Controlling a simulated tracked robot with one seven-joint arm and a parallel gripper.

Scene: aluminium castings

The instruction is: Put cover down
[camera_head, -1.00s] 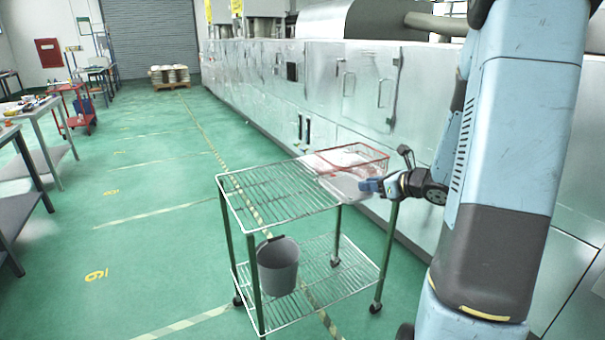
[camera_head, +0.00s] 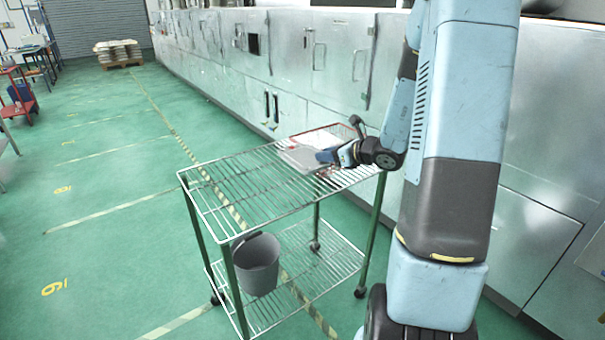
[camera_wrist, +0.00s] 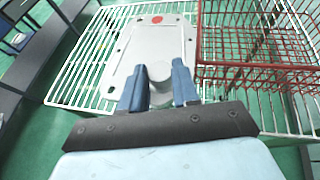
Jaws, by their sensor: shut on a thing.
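The cover is a flat pale grey rectangular plate (camera_wrist: 146,50) with holes along its edges and a red spot near its far end. In the head view the cover (camera_head: 297,158) is beside the red basket, at the rack's top level. My gripper (camera_wrist: 160,90) is shut on a round grey knob at the cover's near end, between its two blue fingers. In the head view my gripper (camera_head: 328,156) reaches in from the right. Whether the cover touches the wire shelf (camera_head: 240,195) beneath it, I cannot tell.
A red wire basket (camera_wrist: 252,68) stands right next to the cover. The near left part of the top shelf is bare. A grey bucket (camera_head: 256,265) stands on the lower shelf. Metal cabinets (camera_head: 290,60) line the area behind the trolley.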

